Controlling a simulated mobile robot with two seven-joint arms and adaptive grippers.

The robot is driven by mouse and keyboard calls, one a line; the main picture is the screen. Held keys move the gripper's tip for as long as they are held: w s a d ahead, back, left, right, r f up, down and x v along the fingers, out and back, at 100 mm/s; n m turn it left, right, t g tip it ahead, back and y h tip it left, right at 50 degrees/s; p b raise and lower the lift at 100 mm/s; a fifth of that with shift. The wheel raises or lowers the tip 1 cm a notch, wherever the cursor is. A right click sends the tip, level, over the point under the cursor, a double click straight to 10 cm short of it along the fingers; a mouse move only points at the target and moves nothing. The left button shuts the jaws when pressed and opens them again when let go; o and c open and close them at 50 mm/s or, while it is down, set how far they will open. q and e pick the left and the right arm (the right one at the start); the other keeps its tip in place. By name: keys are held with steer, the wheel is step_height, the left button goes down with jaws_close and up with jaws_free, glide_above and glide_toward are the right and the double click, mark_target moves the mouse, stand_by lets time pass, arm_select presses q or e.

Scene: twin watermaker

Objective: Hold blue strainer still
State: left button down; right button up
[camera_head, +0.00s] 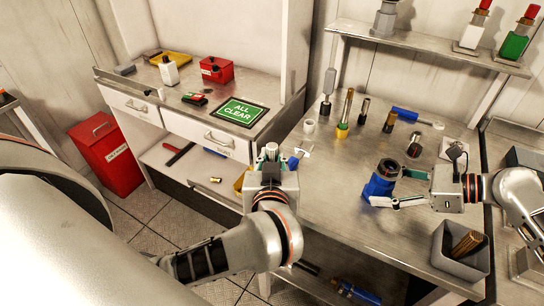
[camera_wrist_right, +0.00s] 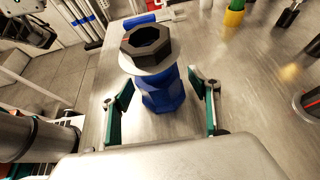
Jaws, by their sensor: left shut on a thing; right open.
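The blue strainer (camera_head: 379,186) stands upright on the steel bench, with a dark hexagonal nut (camera_head: 388,168) on top. In the right wrist view the strainer (camera_wrist_right: 160,92) stands between the fingers of my right gripper (camera_wrist_right: 162,108), a pale ring under its dark nut (camera_wrist_right: 146,48). The right gripper is open, one finger on either side; contact is not clear. In the head view the right gripper (camera_head: 386,188) reaches in from the right. My left gripper (camera_head: 269,158) is at the bench's left edge, shut on a small grey thing (camera_head: 271,149) that its fingers mostly hide.
A blue-handled tool (camera_head: 293,162) lies near the bench's left edge. Several upright fittings, including a yellow-based one (camera_head: 343,129), stand behind the strainer. A grey bin (camera_head: 460,252) stands at the front right. Bare bench (camera_head: 345,220) lies in front of the strainer.

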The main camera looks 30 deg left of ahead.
steer(key=c, duration=1.6)
steer(key=shift+o, duration=0.2)
steer(key=o, duration=1.4)
steer(key=shift+c, duration=0.2)
steer(key=c, duration=1.4)
arm_select(q)
steer(key=c, duration=2.9)
jaws_free()
arm_select(e)
steer(key=shift+o, duration=0.2)
arm_select(q)
steer(key=shift+o, duration=0.2)
